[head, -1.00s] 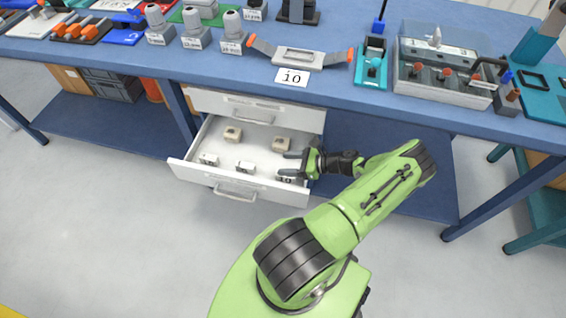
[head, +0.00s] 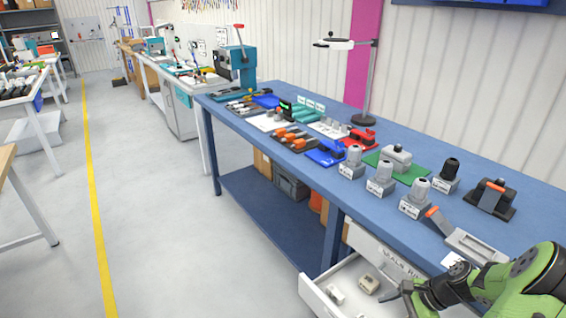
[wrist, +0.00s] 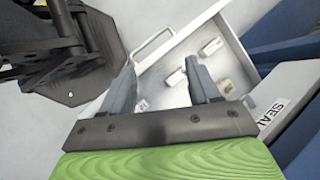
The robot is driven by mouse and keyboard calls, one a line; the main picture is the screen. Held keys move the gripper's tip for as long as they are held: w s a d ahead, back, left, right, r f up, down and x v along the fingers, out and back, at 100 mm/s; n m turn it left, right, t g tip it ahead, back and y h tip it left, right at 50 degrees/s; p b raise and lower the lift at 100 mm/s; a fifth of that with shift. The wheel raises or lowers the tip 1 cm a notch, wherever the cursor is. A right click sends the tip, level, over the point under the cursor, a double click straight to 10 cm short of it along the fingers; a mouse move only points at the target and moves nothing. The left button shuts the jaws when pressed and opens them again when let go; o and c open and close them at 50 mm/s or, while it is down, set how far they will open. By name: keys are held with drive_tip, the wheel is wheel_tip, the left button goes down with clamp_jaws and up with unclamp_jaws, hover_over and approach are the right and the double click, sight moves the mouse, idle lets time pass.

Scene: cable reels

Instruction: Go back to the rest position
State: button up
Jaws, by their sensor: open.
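My gripper (head: 398,292) is at the lower right of the head view, by the open drawer (head: 313,299). In the wrist view my gripper (wrist: 163,78) has its two grey fingers spread apart, with nothing between them. The drawer front with its bar handle (wrist: 153,43) lies beyond the fingers. Inside the drawer are small pale blocks, one beige block (head: 369,284) and a whiter one (head: 335,293) in the head view. In the wrist view, a pale block (wrist: 175,78) shows between the fingers' directions, below them. The rest of the drawer is partly hidden by my gripper.
The blue workbench (head: 290,158) runs above the drawer, with grey connectors (head: 381,178), a magnifier lamp (head: 366,85) and fixtures on it. A lower shelf (head: 270,215) sits beneath. Open floor with a yellow line (head: 95,200) lies to the left.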

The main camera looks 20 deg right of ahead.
drive_tip(key=a+r+n+g+h+p, duration=0.1)
drive_tip(key=a+r+n+h, duration=0.1)
drive_tip(key=a+r+n, duration=0.45)
drive_tip(key=a+r+n+g+h+p, duration=0.1)
drive_tip(key=a+r+n+h+p, duration=0.15)
drive_tip(key=a+r, duration=0.7)
drive_tip(key=s+a+r+n+t+p, duration=0.1)
drive_tip(key=s+a+r+n+t, duration=0.1)
drive_tip(key=s+a+r+n, duration=0.2)
drive_tip(key=s+a+r+n+t+h, duration=0.1)
drive_tip(key=s+a+r+n, duration=0.2)
drive_tip(key=s+r+n, duration=0.3)
wheel_tip(320, 180, up, 4)
drive_tip(key=shift+s+a+r+t+p, duration=0.15)
drive_tip(key=shift+s+a+t+p, duration=0.25)
drive_tip(key=shift+s, duration=0.25)
